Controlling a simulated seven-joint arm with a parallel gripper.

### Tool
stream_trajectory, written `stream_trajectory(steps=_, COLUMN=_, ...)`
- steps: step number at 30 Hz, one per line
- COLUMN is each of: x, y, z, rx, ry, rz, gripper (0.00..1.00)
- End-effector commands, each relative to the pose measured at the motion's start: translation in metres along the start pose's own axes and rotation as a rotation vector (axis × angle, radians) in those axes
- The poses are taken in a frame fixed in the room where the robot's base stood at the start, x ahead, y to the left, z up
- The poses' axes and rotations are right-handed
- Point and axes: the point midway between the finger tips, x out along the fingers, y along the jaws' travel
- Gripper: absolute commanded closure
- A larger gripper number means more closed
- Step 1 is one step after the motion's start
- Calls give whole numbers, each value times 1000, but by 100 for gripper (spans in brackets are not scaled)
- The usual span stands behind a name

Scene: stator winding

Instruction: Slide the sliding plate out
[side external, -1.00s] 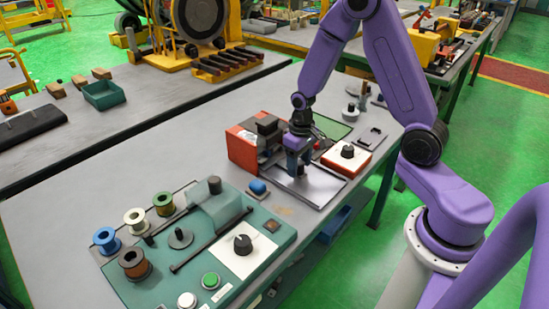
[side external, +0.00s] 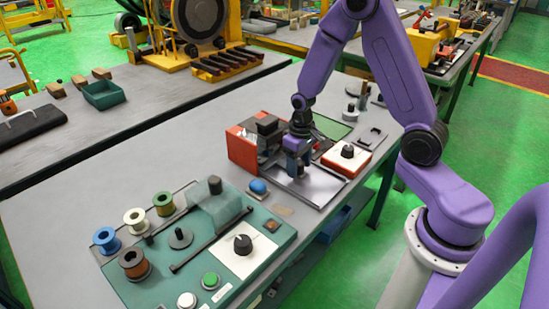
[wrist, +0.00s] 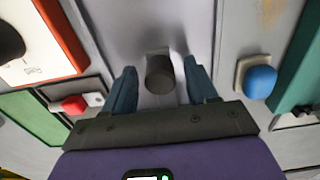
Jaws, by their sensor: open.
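The sliding plate (side external: 318,187) is a flat grey metallic sheet in front of a red and dark machine block (side external: 243,150). In the wrist view the plate (wrist: 145,22) runs up the middle. A short dark cylindrical knob (wrist: 160,75) stands on it. My gripper (wrist: 162,88) is open, with one blue finger on each side of the knob and a visible gap to each. In the side view my gripper (side external: 292,175) points down over the inner end of the plate and hides the knob.
A white-topped red box with a black dial (side external: 347,154) stands right of the plate. A blue button (side external: 258,187) sits to its left, also in the wrist view (wrist: 260,82). A green panel with wire spools (side external: 190,240) lies at front left.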

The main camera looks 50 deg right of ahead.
Motion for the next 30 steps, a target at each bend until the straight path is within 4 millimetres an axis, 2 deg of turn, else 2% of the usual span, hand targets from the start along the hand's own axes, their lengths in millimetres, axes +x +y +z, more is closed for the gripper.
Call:
stream_trajectory(steps=24, x=-54, y=0, z=-1, rx=0, ry=3, rz=0, gripper=43)
stream_trajectory(steps=30, x=-60, y=0, z=0, rx=0, ry=1, rz=0, gripper=43)
